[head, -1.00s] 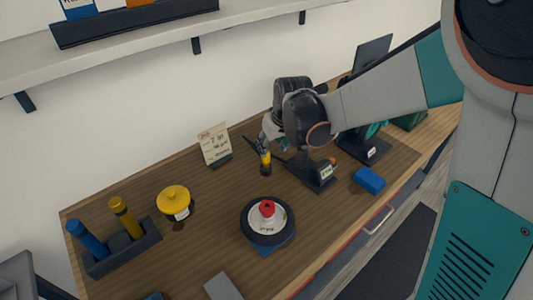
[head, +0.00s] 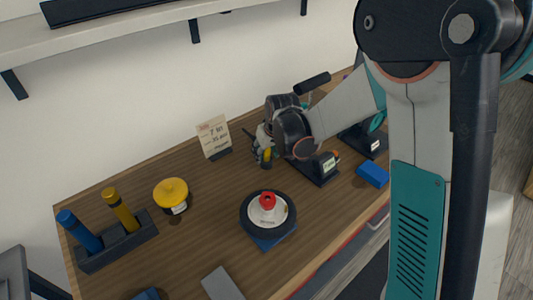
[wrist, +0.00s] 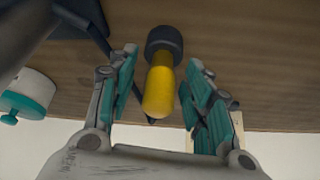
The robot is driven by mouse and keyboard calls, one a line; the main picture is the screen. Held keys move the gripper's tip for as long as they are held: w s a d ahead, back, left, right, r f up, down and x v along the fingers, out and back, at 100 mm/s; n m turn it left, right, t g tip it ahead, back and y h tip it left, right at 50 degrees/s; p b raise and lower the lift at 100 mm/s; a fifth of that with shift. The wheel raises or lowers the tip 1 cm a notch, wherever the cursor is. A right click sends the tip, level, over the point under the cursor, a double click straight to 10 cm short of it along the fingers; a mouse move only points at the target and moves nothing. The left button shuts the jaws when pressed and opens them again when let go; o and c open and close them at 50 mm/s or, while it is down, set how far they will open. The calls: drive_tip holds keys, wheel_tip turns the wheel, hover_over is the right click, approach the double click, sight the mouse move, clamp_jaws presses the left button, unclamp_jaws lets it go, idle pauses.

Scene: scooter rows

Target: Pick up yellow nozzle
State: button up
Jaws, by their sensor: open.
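The yellow nozzle (wrist: 159,90) has a dark base and stands on the wooden bench. In the wrist view it lies between the two open fingers of my gripper (wrist: 160,92), with a gap on each side. In the head view the nozzle (head: 266,155) shows small beside my gripper (head: 263,143), partly hidden by it. My gripper is open and holds nothing.
A dark wheel with a red hub (head: 267,210), a yellow-lidded jar (head: 172,194), a rack with blue and yellow handles (head: 117,243), a note card (head: 214,136) and a blue block (head: 372,174) stand around. A black stand (head: 320,168) is close to my gripper.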

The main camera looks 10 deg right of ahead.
clamp_jaws()
drive_tip(key=shift+r, duration=0.1)
